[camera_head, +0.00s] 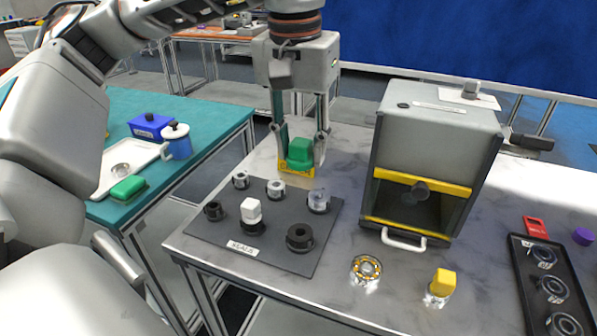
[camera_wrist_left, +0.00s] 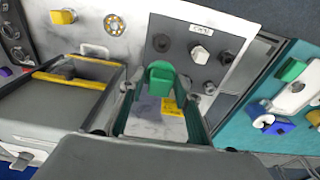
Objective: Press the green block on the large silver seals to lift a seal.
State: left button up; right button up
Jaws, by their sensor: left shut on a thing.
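My left gripper (camera_head: 300,145) points down and is shut on a green block (camera_head: 300,152). It holds the block behind the dark seal mat (camera_head: 270,256); its exact height is hard to judge. The green block also shows between the fingers in the left wrist view (camera_wrist_left: 160,78). On the mat's back row stand silver seals: a small one (camera_head: 240,180), a medium one (camera_head: 276,188) and a large one (camera_head: 318,200) at the right. My right gripper is out of view.
A yellow marker (camera_head: 297,170) lies below the green block. A grey cabinet (camera_head: 440,125) stands right of the mat. A teal table (camera_head: 218,112) is at left.

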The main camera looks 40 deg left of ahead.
aim_at(305, 138)
pick_arm(q)
notch_tip(305, 138, up, 2)
jog(key=shift+r, duration=0.25)
jog(key=shift+w+r+p, duration=0.15)
jog(key=shift+r+p, duration=0.1)
jog(key=shift+p, duration=0.1)
jog(key=shift+w, duration=0.3)
jog(key=shift+w+a+f+n+y+p, duration=0.1)
jog(key=shift+w+a+f+n+p, duration=0.35)
jog(key=shift+w+f+n+p, duration=1.75)
jog(key=shift+w+a+f+m+y+p, duration=0.2)
jog(key=shift+w+a+f+p, duration=0.8)
jog(key=shift+f, duration=2.95)
jog(key=shift+w+d+f+n+p, duration=0.1)
jog(key=shift+w+f+n+p, duration=0.95)
jog(key=shift+w+f, duration=1.6)
jog(key=shift+s+f, duration=0.45)
jog(key=shift+f, duration=0.05)
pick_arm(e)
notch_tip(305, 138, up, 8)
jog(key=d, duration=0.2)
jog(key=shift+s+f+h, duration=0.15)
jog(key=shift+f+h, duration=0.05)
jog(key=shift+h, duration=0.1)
